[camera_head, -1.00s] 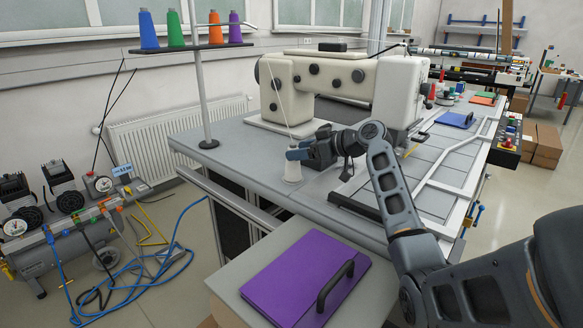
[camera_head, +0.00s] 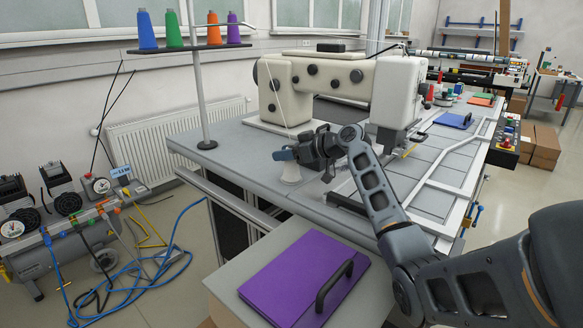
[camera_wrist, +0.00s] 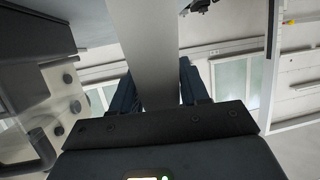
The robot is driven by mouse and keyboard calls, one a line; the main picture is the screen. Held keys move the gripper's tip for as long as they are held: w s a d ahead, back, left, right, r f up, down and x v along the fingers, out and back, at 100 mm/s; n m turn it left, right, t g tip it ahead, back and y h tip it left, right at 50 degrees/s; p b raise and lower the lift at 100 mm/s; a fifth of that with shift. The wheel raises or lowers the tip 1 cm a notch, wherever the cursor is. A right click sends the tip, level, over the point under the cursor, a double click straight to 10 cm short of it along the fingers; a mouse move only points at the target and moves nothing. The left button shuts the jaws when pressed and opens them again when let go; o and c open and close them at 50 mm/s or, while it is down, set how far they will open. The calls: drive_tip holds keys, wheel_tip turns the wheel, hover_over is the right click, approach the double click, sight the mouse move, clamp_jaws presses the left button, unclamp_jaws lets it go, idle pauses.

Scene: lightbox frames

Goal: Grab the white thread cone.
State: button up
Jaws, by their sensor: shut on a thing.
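The white thread cone (camera_head: 291,175) is at the left front part of the grey sewing table (camera_head: 232,148), below my gripper's fingers in the head view. It looks upright; I cannot tell whether its base touches the table. My gripper (camera_head: 286,155) is shut on the cone's upper part, which the fingers hide in the head view. In the wrist view the cone (camera_wrist: 152,50) is a pale tapering shape between the two dark fingers of my gripper (camera_wrist: 158,88).
A cream sewing machine (camera_head: 345,75) stands behind my gripper. A thread stand pole (camera_head: 200,95) rises at left, its shelf holding blue, green, orange and purple cones. A purple folder (camera_head: 295,275) lies on a lower surface in front. Table space left of the cone is clear.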

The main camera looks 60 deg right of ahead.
drive_tip(key=c, duration=0.5)
drive_tip(key=shift+o, duration=0.2)
drive_tip(key=shift+r, duration=0.15)
